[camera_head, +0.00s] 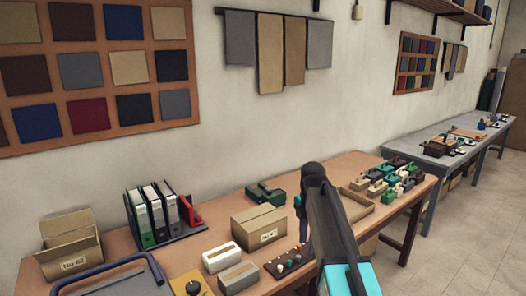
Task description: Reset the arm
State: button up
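My arm rises from the bottom of the head view, right of centre. It has a cyan lower part, a long black link and a rounded black joint at the top. A darker part of it hangs down on the far side of the black link, over the wooden table (205,262). I see no gripper fingers; that end is hidden behind the link or too small to make out. Nothing held by the arm shows.
Left of the arm stand a cardboard box (258,226), white-topped boxes (222,257), a knobbed strip (289,262) and binders (158,213). Right of it are a shallow tray (356,207) and several small tape-dispenser-like items (391,176). Floor (440,262) is open at right.

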jog(key=s+f+m+g, duration=0.1)
jog(key=s+f+g, duration=0.1)
jog(key=s+f, duration=0.65)
jog(key=s+d+f+g, duration=0.1)
jog(key=s+f, duration=0.2)
jog(key=f, duration=1)
jog(key=s+f+m+g, duration=0.1)
jog(key=s+f+g, duration=0.1)
jog(key=s+f, duration=0.65)
jog(key=s+d+f+m, duration=0.1)
jog(key=s+f+m, duration=1.9)
jog(key=s, duration=0.4)
jog(key=shift+s+f+m+g, duration=0.3)
jog(key=shift+f+m+g, duration=0.05)
jog(key=shift+m+g, duration=0.05)
jog(key=shift+c, duration=0.5)
